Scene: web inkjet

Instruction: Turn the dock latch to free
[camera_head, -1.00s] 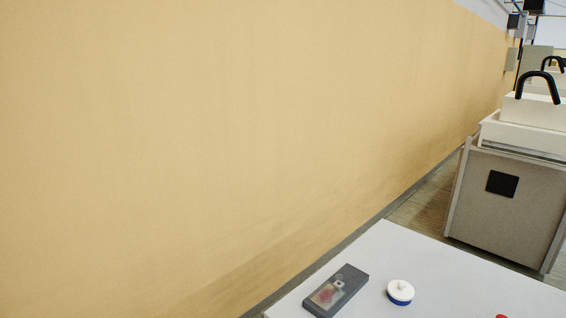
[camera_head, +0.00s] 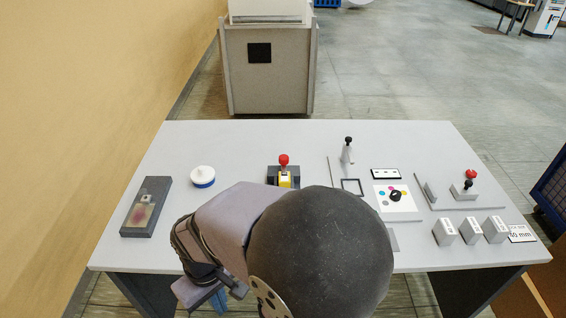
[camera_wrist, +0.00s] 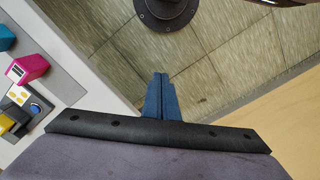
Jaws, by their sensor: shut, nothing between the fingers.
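A dark block (camera_head: 271,174) with a yellow part (camera_head: 285,181) and a red knob (camera_head: 284,159) stands at the middle of the table's back half; I cannot tell for sure whether it is the dock latch. My arm partly hides its front. My gripper (camera_head: 219,300) is at the table's front edge, left of the arm's dark round joint. Its blue fingers (camera_wrist: 160,95) are together and empty in the wrist view, over the floor. At the left of the wrist view, a yellow piece (camera_wrist: 7,122) sits by a blue button (camera_wrist: 36,108).
The grey table (camera_head: 240,135) holds a dark tray (camera_head: 147,206), a white-blue round cap (camera_head: 203,176), a black-knobbed lever (camera_head: 348,151), a red-knobbed lever (camera_head: 470,177) and white boxes (camera_head: 470,231). Magenta (camera_wrist: 28,69) and teal (camera_wrist: 5,38) blocks show in the wrist view. A wall stands left.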

